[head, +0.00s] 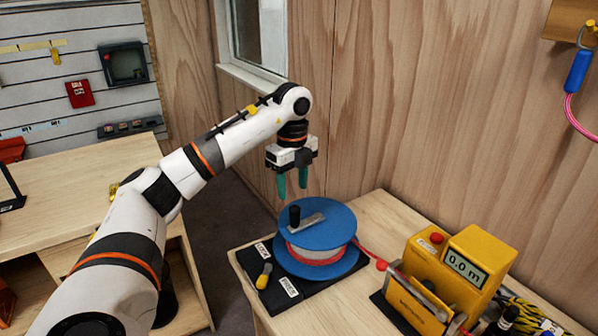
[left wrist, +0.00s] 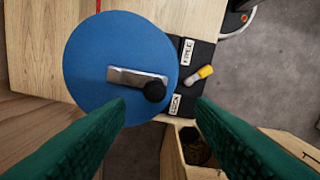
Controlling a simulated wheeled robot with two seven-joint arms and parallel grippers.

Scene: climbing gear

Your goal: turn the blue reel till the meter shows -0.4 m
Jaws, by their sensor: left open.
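The blue reel (head: 318,226) stands on a black base plate (head: 247,262) on the wooden bench, with red and white rope wound between its discs. A grey crank with a black knob (head: 294,216) sits on its top; the knob also shows in the left wrist view (left wrist: 154,91). The yellow meter (head: 465,265) at the right reads 0.0 m. My left gripper (head: 292,192) is open and empty, its green fingers pointing down above the reel, apart from the knob. In the left wrist view its fingers (left wrist: 160,110) straddle the lower edge of the picture. My right gripper is not in view.
A yellow-handled lever (head: 264,276) sits on the base plate between two labels. Red rope runs from the reel to a red ball (head: 381,265) by the meter. Another bench stands at left.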

